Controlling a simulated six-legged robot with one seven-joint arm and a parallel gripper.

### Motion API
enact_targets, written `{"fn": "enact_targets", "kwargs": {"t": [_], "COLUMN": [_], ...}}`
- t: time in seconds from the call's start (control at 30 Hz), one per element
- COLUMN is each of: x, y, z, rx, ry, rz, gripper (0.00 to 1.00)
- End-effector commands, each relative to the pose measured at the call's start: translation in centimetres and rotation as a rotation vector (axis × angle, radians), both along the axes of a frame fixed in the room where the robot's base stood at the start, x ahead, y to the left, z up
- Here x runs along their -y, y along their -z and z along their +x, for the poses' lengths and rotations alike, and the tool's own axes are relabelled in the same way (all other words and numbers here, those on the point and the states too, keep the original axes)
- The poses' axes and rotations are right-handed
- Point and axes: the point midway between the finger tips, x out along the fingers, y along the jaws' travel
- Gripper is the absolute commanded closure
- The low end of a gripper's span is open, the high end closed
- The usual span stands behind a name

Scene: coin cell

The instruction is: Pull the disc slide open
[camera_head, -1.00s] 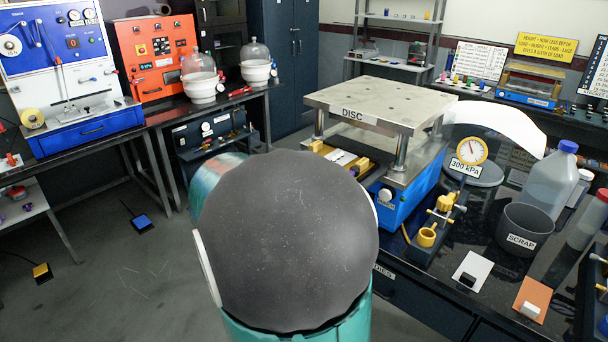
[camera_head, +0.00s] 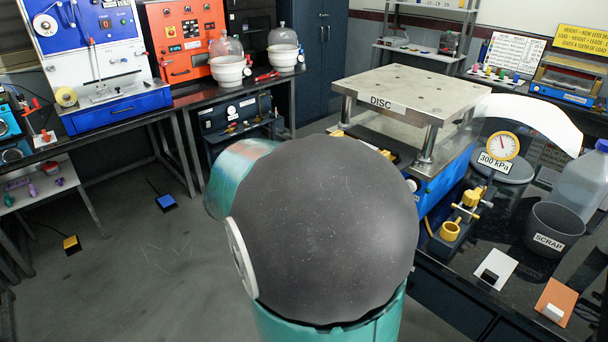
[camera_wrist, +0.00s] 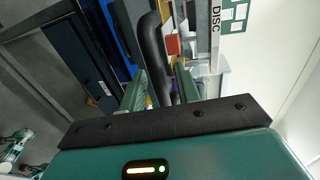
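The disc press (camera_head: 440,85), a steel plate on posts labelled DISC over a blue base, stands right of centre in the head view. Its plate edge and label (camera_wrist: 215,30) show sideways in the wrist view. A black curved bar (camera_wrist: 152,45), which looks like the slide's handle, runs between the two teal fingers of my gripper (camera_wrist: 161,84). The fingers are open, one on each side of the bar, with a gap visible at the right finger. Contact at the left finger cannot be told. In the head view my arm hides my gripper and most of the slide.
A pressure gauge (camera_head: 503,147) marked 300 kPa, a yellow fitting (camera_head: 450,230) and a SCRAP cup (camera_head: 552,230) stand right of the press. A white pad (camera_head: 494,268) and an orange pad (camera_head: 555,302) lie nearer. The floor at left is mostly clear.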

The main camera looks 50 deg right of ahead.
Motion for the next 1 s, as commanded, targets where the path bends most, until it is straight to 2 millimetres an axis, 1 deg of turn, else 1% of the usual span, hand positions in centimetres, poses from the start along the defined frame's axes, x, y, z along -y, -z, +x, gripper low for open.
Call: {"fn": "enact_targets", "kwargs": {"t": [0.17, 0.27, 0.37, 0.6, 0.7, 0.83, 1.0], "x": [-0.7, -2.1, -4.0, -9.3, -11.1, -12.7, -13.4], "y": [-0.2, -0.5, -0.9, -2.0, -2.4, -2.7, -2.8], "z": [0.2, 0.4, 0.8, 1.6, 1.8, 2.1, 2.1], "rx": [0.0, 0.001, 0.002, 0.002, 0.001, 0.0, -0.001], "ry": [-0.002, -0.003, -0.005, -0.005, -0.004, -0.003, 0.0], "rz": [0.0, 0.0, 0.0, 0.0, 0.0, 0.0, 0.0], "gripper": [0.68, 0.68, 0.68, 0.68, 0.68, 0.68, 0.68]}}
